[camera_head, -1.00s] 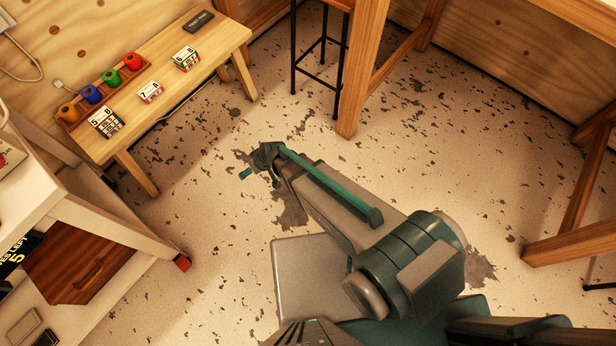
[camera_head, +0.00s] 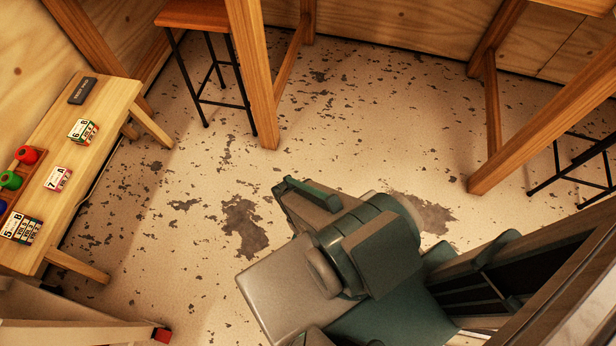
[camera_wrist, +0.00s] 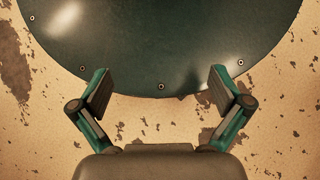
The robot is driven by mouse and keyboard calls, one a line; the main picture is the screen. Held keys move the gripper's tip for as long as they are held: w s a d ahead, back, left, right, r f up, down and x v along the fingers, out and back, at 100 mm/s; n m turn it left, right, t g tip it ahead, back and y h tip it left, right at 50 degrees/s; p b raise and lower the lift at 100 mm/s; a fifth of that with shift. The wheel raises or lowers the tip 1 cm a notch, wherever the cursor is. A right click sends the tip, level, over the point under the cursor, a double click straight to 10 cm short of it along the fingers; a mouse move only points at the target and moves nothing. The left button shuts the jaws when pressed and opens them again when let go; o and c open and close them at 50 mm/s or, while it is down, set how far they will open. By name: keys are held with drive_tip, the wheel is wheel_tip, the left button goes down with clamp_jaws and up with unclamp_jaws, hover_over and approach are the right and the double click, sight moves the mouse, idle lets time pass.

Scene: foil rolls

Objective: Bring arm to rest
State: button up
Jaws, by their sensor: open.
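My gripper (camera_wrist: 158,76) shows in the wrist view with its two fingers wide apart and nothing between them. It hangs over the speckled floor, in front of a dark green rounded part of my own body. In the head view my arm is folded close to my body at the lower middle, and its fingers cannot be made out there. No foil roll is seen in the gripper.
A stool (camera_head: 196,14) and wooden table legs (camera_head: 252,80) stand behind. The middle floor (camera_head: 330,130) is clear.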

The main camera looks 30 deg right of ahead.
wheel_tip(320, 180, up, 15)
drive_tip(key=w+t+p, duration=0.1)
drive_tip(key=w+p, duration=0.1)
drive_tip(key=p, duration=1.4)
